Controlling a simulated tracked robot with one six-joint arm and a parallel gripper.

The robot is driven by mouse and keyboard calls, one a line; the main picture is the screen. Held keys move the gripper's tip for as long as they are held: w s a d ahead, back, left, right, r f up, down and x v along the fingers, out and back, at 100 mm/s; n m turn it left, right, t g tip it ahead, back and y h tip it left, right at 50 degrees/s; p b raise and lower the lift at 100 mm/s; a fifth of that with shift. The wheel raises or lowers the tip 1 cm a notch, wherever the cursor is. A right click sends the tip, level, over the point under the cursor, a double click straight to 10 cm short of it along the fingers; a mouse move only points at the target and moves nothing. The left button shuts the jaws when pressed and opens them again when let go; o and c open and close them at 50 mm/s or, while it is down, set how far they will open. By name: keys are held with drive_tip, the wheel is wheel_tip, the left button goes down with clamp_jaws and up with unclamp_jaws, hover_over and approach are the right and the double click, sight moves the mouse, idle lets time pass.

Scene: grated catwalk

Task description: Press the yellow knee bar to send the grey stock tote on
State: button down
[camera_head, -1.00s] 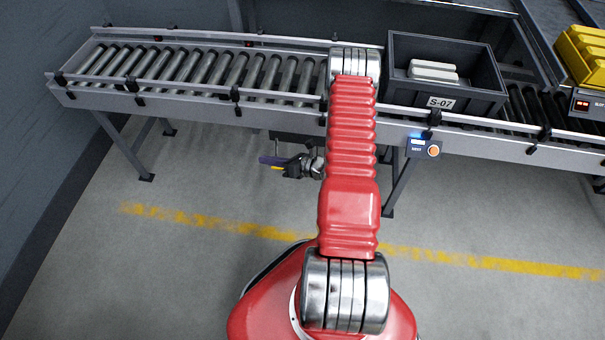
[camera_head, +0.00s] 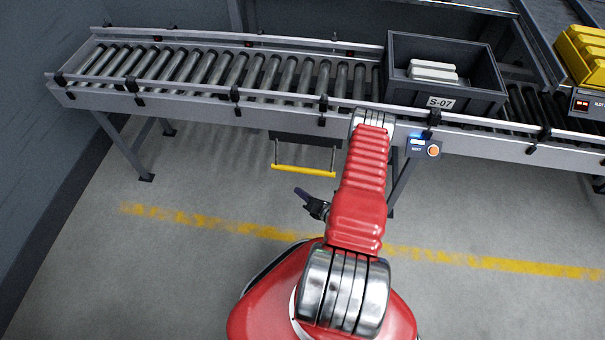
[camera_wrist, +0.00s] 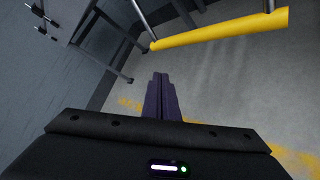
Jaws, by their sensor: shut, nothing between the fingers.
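The yellow knee bar (camera_head: 304,170) hangs on two thin rods under the front edge of the roller conveyor. In the wrist view the bar (camera_wrist: 220,30) crosses the top, ahead of my fingers and apart from them. My gripper (camera_head: 304,194) is shut and empty, a little in front of and below the bar in the head view; its fingers (camera_wrist: 159,97) are together in the wrist view. The grey stock tote (camera_head: 397,98), labelled S-07, stands on the conveyor at right with pale items inside.
The roller conveyor (camera_head: 210,70) is empty left of the tote. A small control box (camera_head: 423,147) with a lit blue display and orange button is on its front rail. A conveyor leg (camera_head: 402,180) stands right of the bar. A yellow tote (camera_head: 585,50) is at far right.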

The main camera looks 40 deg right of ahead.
sight(303, 171)
drive_tip(key=shift+w, duration=0.1)
drive_tip(key=w+d+f, duration=0.3)
drive_tip(key=w+d, duration=0.2)
drive_tip(key=d, duration=0.1)
drive_tip(key=shift+d, duration=0.25)
idle(0.4)
